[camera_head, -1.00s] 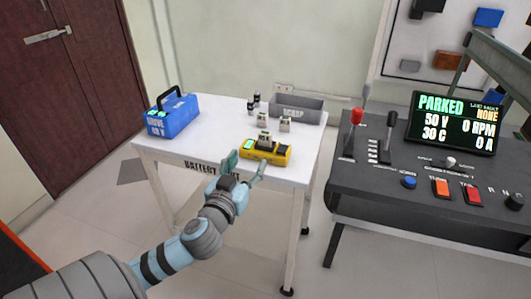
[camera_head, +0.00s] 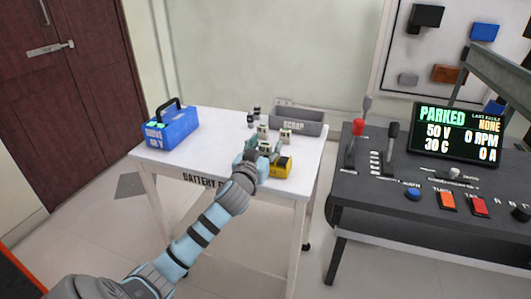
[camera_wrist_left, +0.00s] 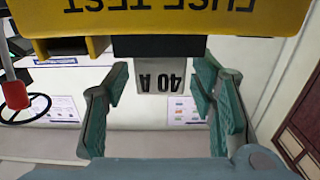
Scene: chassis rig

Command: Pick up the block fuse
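The block fuse, a pale block marked 40 A (camera_wrist_left: 164,78) with a dark part behind it, shows upside down in the left wrist view. It is beside the yellow fuse tester (camera_wrist_left: 170,18). In the head view the yellow tester (camera_head: 282,170) stands on the white table and is partly hidden by my left gripper (camera_head: 264,148). The green fingers of my left gripper, also in the left wrist view (camera_wrist_left: 160,115), are open on either side of the block, with gaps between them and it. My right gripper is not in view.
Other pale blocks (camera_head: 285,135), small dark cylinders (camera_head: 256,110) and a grey scrap bin (camera_head: 297,121) are behind the tester. A blue battery box (camera_head: 172,130) stands at the left of the table (camera_head: 205,150). A dark control console (camera_head: 385,190) is at the right.

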